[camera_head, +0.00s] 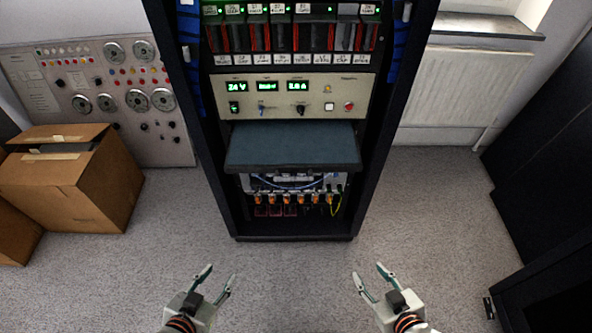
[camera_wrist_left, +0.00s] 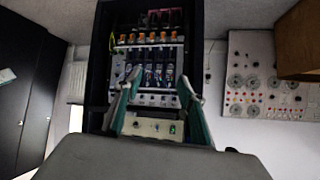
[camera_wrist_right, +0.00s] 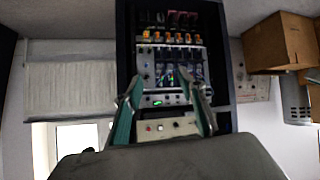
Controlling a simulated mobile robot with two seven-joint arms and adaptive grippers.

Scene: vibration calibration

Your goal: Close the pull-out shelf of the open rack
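The open rack (camera_head: 375,150) stands upright ahead of me, with a black frame. Its pull-out shelf (camera_head: 292,146), a flat blue-grey board, sticks out toward me below the beige power panel (camera_head: 310,97). My left gripper (camera_head: 219,274) is open and empty, low and to the left in front of the rack. My right gripper (camera_head: 370,274) is open and empty, low and to the right. Both are well apart from the shelf. The rack also shows upside down between the open fingers in the left wrist view (camera_wrist_left: 101,60) and the right wrist view (camera_wrist_right: 125,50).
Cardboard boxes (camera_head: 70,185) stand on the floor at the left, before a grey control panel (camera_head: 100,95). A radiator (camera_head: 450,95) is on the wall at the right. Dark cabinets (camera_head: 540,150) stand at the far right. The carpet (camera_head: 290,275) before the rack is clear.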

